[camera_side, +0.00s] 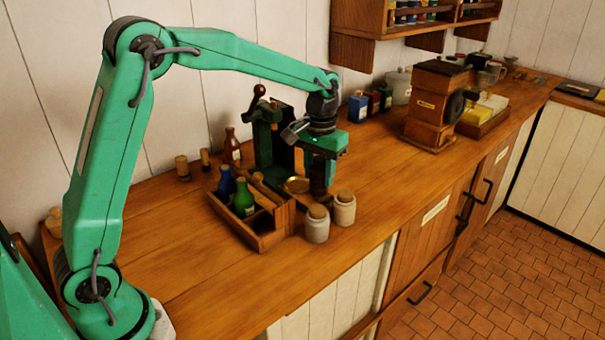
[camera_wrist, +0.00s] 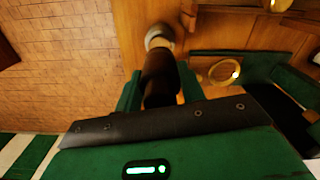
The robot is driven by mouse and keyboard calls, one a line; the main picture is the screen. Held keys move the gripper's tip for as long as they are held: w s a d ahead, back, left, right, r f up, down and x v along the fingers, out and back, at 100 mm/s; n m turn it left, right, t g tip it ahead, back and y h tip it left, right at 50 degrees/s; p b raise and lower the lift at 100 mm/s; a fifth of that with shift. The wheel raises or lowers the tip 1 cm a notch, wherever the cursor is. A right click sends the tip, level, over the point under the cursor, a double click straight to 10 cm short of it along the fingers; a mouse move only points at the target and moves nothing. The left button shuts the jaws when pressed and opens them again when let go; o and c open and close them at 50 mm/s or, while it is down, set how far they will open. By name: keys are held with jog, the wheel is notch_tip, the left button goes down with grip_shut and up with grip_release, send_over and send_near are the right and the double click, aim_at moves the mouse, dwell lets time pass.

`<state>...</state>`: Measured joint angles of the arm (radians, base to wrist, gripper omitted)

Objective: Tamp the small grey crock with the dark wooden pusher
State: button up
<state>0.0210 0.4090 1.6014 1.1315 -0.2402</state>
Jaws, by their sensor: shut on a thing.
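My gripper (camera_side: 320,152) is shut on the dark wooden pusher (camera_side: 318,178), which hangs down below the jaws. In the wrist view the pusher (camera_wrist: 160,72) stands between the green jaws. Two small grey-white crocks with brown tops, a left one (camera_side: 317,231) and a right one (camera_side: 344,215), stand side by side near the counter's front edge, in front of the pusher. One grey crock (camera_wrist: 158,32) shows just past the pusher's end in the wrist view, partly covered. I cannot tell whether the pusher touches it.
A green lever press (camera_side: 264,146) and a brass dish (camera_side: 297,185) stand close by the pusher. A wooden caddy (camera_side: 262,241) with bottles is left of the crocks. A wooden grinder (camera_side: 433,105) stands farther right. The counter between crocks and grinder is clear.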

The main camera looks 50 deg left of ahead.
aim_at(318, 193)
jog(key=shift+f, duration=2.05)
jog(key=shift+f, duration=1.1)
dwell(1.2)
jog(key=shift+r, duration=0.1)
dwell(0.3)
jog(key=shift+r, duration=3.5)
jog(key=shift+s+d, duration=0.1)
